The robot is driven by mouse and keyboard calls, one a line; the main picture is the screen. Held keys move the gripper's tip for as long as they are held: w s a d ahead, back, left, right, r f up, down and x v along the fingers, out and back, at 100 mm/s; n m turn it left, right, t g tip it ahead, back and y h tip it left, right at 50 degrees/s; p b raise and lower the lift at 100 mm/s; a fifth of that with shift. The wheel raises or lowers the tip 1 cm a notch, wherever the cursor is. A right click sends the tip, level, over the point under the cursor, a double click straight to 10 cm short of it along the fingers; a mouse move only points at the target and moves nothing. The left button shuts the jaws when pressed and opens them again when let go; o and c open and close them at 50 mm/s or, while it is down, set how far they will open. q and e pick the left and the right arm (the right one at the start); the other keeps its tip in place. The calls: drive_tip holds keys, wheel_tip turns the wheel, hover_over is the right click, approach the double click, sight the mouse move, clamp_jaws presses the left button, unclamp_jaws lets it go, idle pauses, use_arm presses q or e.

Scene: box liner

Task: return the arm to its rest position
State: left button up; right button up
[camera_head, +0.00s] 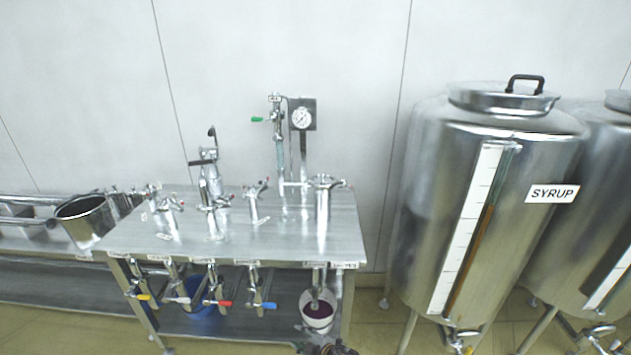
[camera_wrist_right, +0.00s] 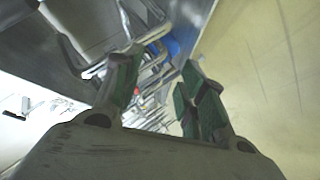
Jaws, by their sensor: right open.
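My right gripper (camera_wrist_right: 158,72) fills the lower part of the right wrist view. Its two fingers with green pads stand apart with a gap between them, and nothing is held there. In the head view only a small dark part of my right gripper (camera_head: 330,349) shows at the bottom edge, below the steel table (camera_head: 340,240) and just under a white bucket (camera_head: 319,312) with dark red contents. I cannot tell from that view whether it touches anything. My left gripper does not show in either view.
Taps with coloured handles hang along the table's front edge. A blue bucket (camera_head: 203,300) stands on the lower shelf. Tiled floor (camera_head: 375,330) is open between table and tank.

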drive_tip(key=s+d+f+m+g+h, duration=0.2)
drive_tip(key=s+d+f+m+h, duration=0.6)
drive_tip(key=s+d+f, duration=1.15)
drive_tip(key=s+d+f+m+g, duration=0.2)
drive_tip(key=s+d+f, duration=0.1)
drive_tip(key=s, duration=0.8)
drive_tip(key=s+d+f+m+g, duration=0.2)
drive_tip(key=s+d+f+m, duration=0.1)
drive_tip(key=s, duration=0.8)
drive_tip(key=s+d+f+m+g, duration=0.2)
drive_tip(key=s+d+f, duration=0.3)
drive_tip(key=s, duration=0.7)
drive_tip(key=shift+d+m, duration=0.25)
drive_tip(key=shift+m, duration=0.35)
drive_tip(key=shift+f, duration=0.1)
